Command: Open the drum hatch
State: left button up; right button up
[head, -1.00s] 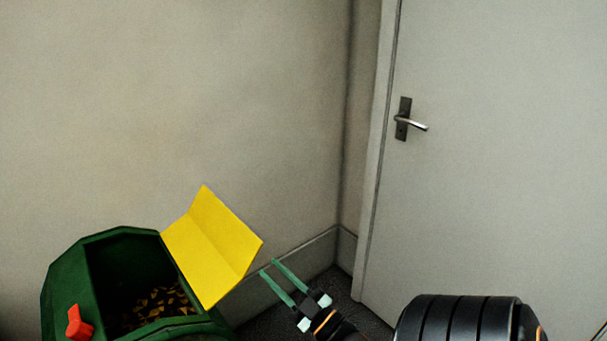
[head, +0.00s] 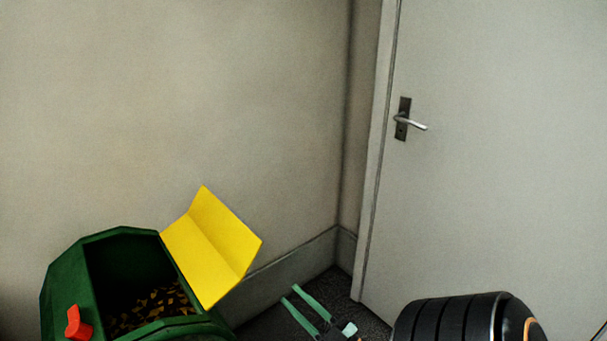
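The green drum (head: 65,289) stands at the lower left, cut off by the bottom edge. Its yellow hatch (head: 212,245) is swung open to the right, and the opening shows dark inside with brownish bits (head: 155,309) in it. A red latch or handle (head: 76,323) sits on the drum's front left. My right gripper (head: 291,294) is to the right of the hatch and apart from it. Its two green fingers are spread with nothing between them. My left gripper is not in view.
A plain wall stands behind the drum, with a skirting board (head: 290,270) along its foot. A closed grey door (head: 490,150) with a metal handle (head: 410,121) is at the right. Dark floor shows in the corner between.

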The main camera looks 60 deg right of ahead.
jog(key=shift+v, duration=0.95)
jog(key=shift+a, duration=0.1)
